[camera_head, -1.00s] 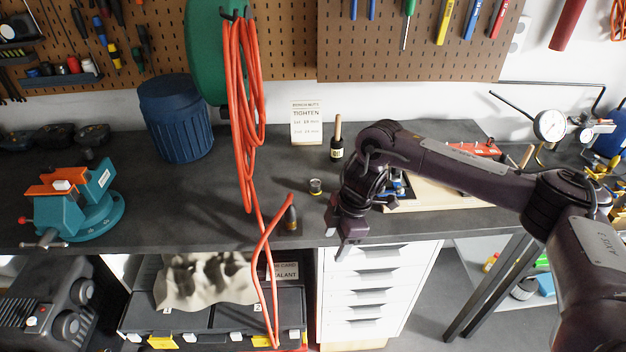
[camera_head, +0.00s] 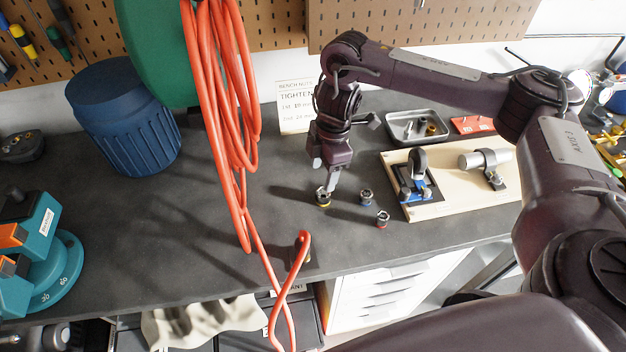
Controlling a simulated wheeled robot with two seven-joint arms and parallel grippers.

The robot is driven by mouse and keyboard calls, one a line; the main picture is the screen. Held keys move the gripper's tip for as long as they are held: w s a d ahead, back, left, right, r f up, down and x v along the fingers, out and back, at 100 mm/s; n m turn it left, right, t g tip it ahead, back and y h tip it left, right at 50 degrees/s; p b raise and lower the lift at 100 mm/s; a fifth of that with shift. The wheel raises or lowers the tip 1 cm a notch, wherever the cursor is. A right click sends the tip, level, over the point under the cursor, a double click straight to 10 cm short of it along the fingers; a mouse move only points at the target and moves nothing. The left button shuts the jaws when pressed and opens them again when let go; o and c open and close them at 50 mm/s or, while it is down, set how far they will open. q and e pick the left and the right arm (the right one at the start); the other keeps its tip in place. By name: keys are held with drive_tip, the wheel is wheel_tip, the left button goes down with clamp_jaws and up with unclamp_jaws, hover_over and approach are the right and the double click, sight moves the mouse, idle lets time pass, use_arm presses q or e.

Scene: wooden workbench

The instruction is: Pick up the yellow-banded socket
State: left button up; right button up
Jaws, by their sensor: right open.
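The yellow-banded socket (camera_head: 322,201) is a small dark cylinder standing upright on the dark bench top. My right gripper (camera_head: 326,182) points down with its open jaws right at the socket's top. One finger overlaps the socket's upper edge in the picture. I cannot tell whether the finger touches the socket, or whether the socket lies between both fingers. My left gripper is not in view.
A blue-banded socket (camera_head: 366,197) and a red-banded socket (camera_head: 382,219) stand close to the right. A wooden board (camera_head: 430,210) with fixtures and a grey tray (camera_head: 397,125) lie further right. Orange hose (camera_head: 222,130) hangs at left, near a blue bin (camera_head: 125,125).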

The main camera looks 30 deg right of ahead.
sight(324, 193)
drive_tip(key=s+f, duration=0.1)
drive_tip(key=f, duration=0.1)
drive_tip(key=shift+s+a+f, duration=0.15)
drive_tip(key=shift+s+f, duration=0.2)
drive_tip(key=shift+s, duration=0.05)
drive_tip(key=f, duration=0.2)
drive_tip(key=shift+w+f+b, duration=0.25)
drive_tip(key=shift+f+b, duration=0.1)
drive_tip(key=shift+w+a+f, duration=0.1)
drive_tip(key=shift+f, duration=0.65)
drive_tip(key=c, duration=0.4)
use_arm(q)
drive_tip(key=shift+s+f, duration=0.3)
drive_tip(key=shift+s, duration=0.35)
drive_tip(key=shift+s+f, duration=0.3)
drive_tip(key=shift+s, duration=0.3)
use_arm(e)
drive_tip(key=c, duration=0.7)
